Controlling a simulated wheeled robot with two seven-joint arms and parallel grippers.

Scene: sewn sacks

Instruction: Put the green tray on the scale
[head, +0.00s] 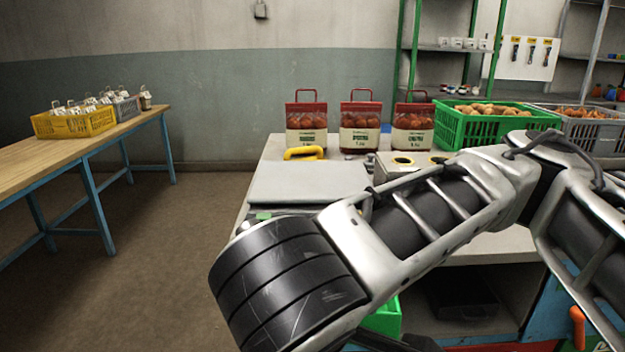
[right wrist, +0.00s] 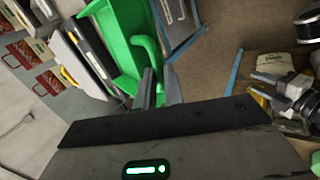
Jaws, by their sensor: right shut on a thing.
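The green tray (right wrist: 120,45) is in the right wrist view, its curved handle toward my right gripper. My right gripper (right wrist: 158,82) is shut on the tray's handle. The scale, with a flat grey plate (head: 308,183), sits on the worktable in the head view; its plate looks empty. My right forearm crosses in front of the scale's near edge and hides part of it. The right fingers are hidden in the head view. A green piece (head: 384,319) shows below my arm; I cannot tell whether it is the tray.
Several red-topped sacks (head: 360,125) stand at the worktable's back, with a yellow handle-like thing (head: 304,154) before them. A green crate (head: 490,126) and a grey crate (head: 590,130) stand at right. A side table (head: 60,152) stands left, with clear floor between.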

